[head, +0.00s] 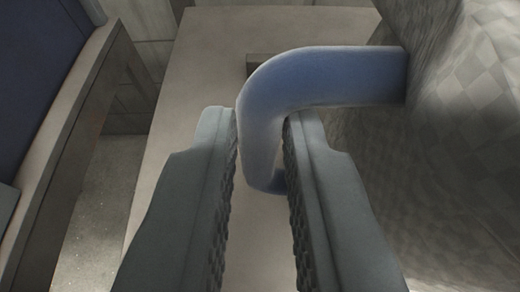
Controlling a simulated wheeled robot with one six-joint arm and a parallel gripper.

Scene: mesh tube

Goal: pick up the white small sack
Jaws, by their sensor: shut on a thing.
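A pale grey-white body with a faint checked surface (455,150), which looks to be the white small sack, fills the right side of the head view and runs out of frame. A thick blue curved handle (330,75) comes out of it to the left and bends down. My gripper (262,115) has one finger on each side of the handle's downward part and is shut on it. The sack's body is to the right of my right finger. The handle's lower end is partly hidden behind that finger.
A beige flat surface (215,60) lies below and beyond the fingers, with a small brown block (263,62) partly behind the handle. A wooden-edged piece with a dark blue panel (40,60) stands at the left. Grey floor (100,210) shows between them.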

